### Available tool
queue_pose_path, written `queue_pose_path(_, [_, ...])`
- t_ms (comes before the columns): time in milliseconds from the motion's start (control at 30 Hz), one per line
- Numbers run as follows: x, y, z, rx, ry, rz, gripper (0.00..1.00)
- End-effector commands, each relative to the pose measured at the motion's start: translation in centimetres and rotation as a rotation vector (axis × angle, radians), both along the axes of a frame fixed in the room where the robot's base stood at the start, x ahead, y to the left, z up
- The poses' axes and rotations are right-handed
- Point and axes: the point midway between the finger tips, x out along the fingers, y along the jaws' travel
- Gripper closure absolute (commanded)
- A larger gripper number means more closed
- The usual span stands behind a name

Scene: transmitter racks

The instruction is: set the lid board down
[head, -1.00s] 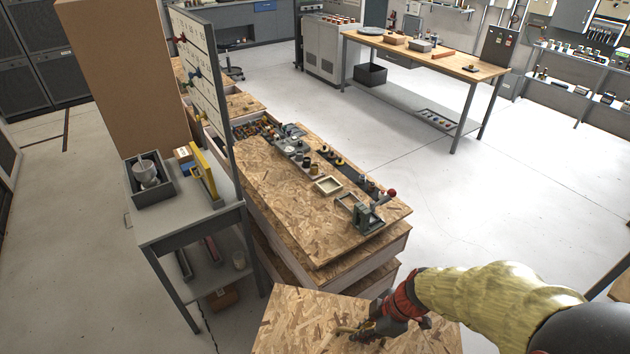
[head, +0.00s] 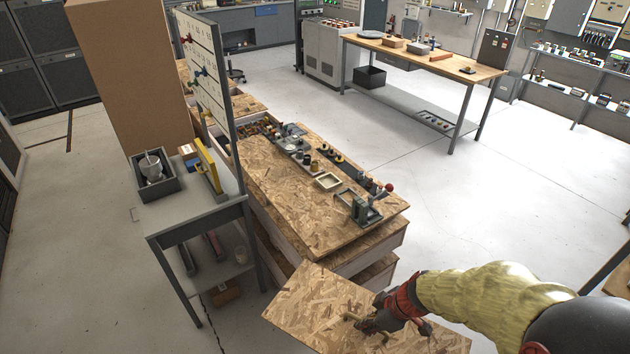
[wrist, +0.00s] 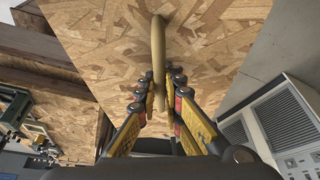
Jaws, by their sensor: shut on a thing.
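The lid board (head: 300,310) is a flat sheet of flaked wood at the bottom of the head view. It fills much of the wrist view (wrist: 95,45), lying aslant there. A tan, rope-like handle (wrist: 158,45) stands across it. My gripper (head: 362,324) is shut on this handle, with its fingers (wrist: 160,95) on either side of it in the wrist view. The board's far corner overlaps the near end of the crate stack in the head view; I cannot tell whether they touch. The board's near edge is cut off by the frame.
A stack of wooden crates (head: 372,250) stands beyond the board, topped with a flaked-wood sheet (head: 290,205) bearing a lever press (head: 362,205) and small parts. A grey bench (head: 190,222) with a pegboard is at left. Open floor (head: 470,220) lies to the right.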

Motion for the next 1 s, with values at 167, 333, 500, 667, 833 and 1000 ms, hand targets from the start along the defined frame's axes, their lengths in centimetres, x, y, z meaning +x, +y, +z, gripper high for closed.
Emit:
queue_pose_path(167, [2.3, -1.0, -0.3, -0.001, -0.002, -0.189, 1.00])
queue_pose_path(333, [5.2, -2.1, -0.8, -0.002, -0.001, -0.427, 1.00])
queue_pose_path(500, [7.9, -3.3, -1.2, -0.002, -0.001, -0.659, 1.00])
queue_pose_path(667, [9.7, -4.1, -1.5, -0.001, -0.002, -0.813, 1.00])
queue_pose_path(833, [10.8, -4.6, -1.7, -0.002, -0.001, -0.913, 1.00])
queue_pose_path(1000, [11.2, -4.9, -1.5, -0.001, -0.002, -0.949, 1.00])
